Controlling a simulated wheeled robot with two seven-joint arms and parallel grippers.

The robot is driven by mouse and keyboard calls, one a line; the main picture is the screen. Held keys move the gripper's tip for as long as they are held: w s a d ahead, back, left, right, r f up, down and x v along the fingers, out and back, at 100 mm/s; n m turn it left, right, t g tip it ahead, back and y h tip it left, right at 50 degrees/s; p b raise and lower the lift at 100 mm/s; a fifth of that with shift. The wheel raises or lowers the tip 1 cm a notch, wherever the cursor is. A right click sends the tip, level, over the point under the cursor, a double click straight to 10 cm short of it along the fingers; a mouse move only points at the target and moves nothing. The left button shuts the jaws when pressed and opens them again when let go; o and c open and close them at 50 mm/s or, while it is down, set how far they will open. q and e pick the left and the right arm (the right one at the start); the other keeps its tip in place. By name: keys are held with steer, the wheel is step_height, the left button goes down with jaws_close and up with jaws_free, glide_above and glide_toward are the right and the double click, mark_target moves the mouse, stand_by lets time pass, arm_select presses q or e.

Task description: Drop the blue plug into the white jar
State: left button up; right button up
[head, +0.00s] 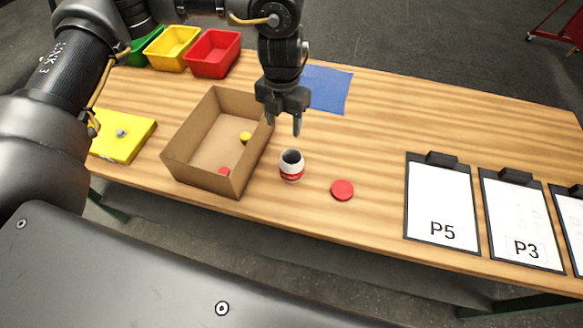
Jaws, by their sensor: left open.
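The white jar (291,166) stands upright and uncovered on the table, with a red band around its lower part. Its mouth looks dark, and I cannot make out what is inside. My left gripper (284,131) points down just above and behind the jar, with its two fingers apart. I see nothing between the fingers. I cannot see a blue plug anywhere in this view. My right gripper is not in view.
A red disc (342,190) lies right of the jar. An open cardboard box (181,165) holding small yellow and red pieces stands close on the left. A blue sheet (328,88) lies behind. Clipboards (441,203) line the right; bins (212,55) stand at back left.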

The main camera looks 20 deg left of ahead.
arm_select(q)
steer(key=shift+r+b, duration=0.45)
steer(key=shift+r, duration=1.85)
